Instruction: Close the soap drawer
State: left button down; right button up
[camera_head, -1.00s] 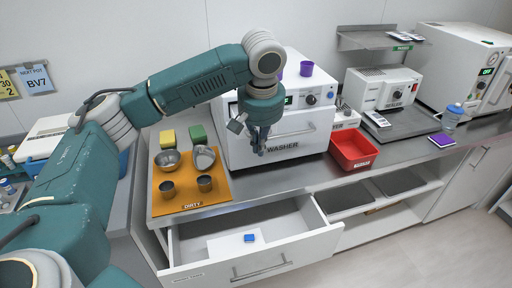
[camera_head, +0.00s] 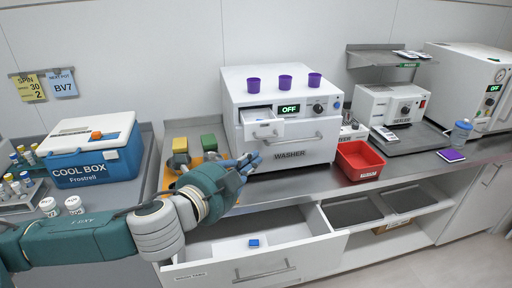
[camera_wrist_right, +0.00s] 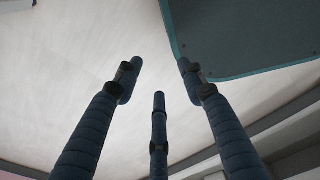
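The white washer (camera_head: 284,176) stands on the counter with its display reading OFF. Its small soap drawer (camera_head: 265,131) at the upper left of the front is pulled out, and its open top shows. My left gripper (camera_head: 251,160) is below and left of this drawer, in front of the washer's lower left corner. Its dark blue fingers point right and appear apart from the drawer; whether they are open or shut is unclear. My right gripper (camera_wrist_right: 158,85) shows only in the right wrist view, its three fingers spread with nothing between them.
Three purple cups (camera_head: 285,82) stand on the washer. A large lower drawer (camera_head: 262,262) stands open with a blue block (camera_head: 253,243) inside. A red bin (camera_head: 357,162) is right of the washer. A cool box (camera_head: 92,150) and sponges (camera_head: 208,143) are to the left.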

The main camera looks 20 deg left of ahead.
pick_arm(q)
jog(key=p, duration=0.2)
send_near(276, 134)
jog(key=w+d, duration=0.1)
jog(key=d, duration=0.2)
jog(key=w, duration=0.1)
jog(key=w+a, duration=0.1)
jog(key=w+a+p, duration=0.1)
jog(key=shift+w+a+f, duration=0.1)
jog(key=shift+f, duration=0.2)
pick_arm(e)
jog(key=r, duration=0.3)
jog(key=shift+w+a+r, duration=0.1)
jog(key=shift+w+a, duration=0.2)
jog(key=shift+a, duration=0.05)
